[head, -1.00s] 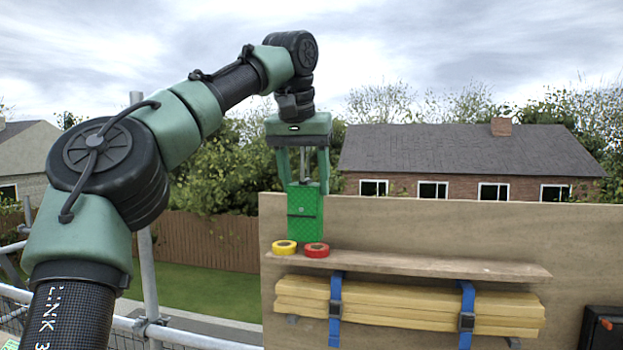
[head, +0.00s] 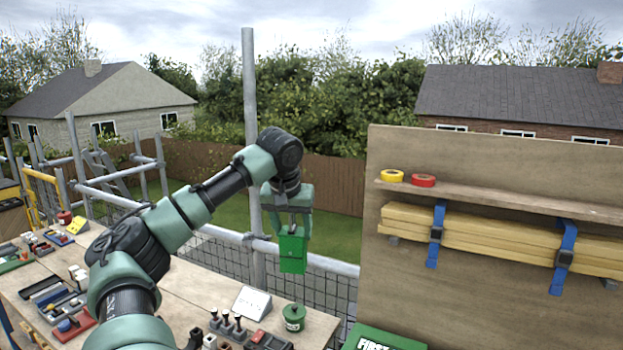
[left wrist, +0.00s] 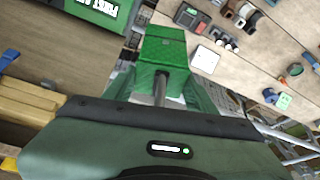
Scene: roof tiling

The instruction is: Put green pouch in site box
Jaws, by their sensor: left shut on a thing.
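The green pouch (head: 293,249) is a small boxy green case. My left gripper (head: 294,228) is shut on its top and holds it in the air, hanging upright, in front of the scaffold rail and mesh. The pouch also shows in the left wrist view (left wrist: 164,57), between the fingers of the gripper (left wrist: 163,95). My right gripper is not in view. I cannot make out which thing is the site box; a green first aid box (head: 385,340) shows at the bottom edge of the head view.
A wooden bench (head: 195,305) at left and below holds several tools, a white sign (head: 251,302) and a green pot (head: 293,317). A plywood board (head: 480,170) at right has a shelf (head: 500,198) with yellow (head: 391,176) and red tape (head: 423,180), and strapped timber below.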

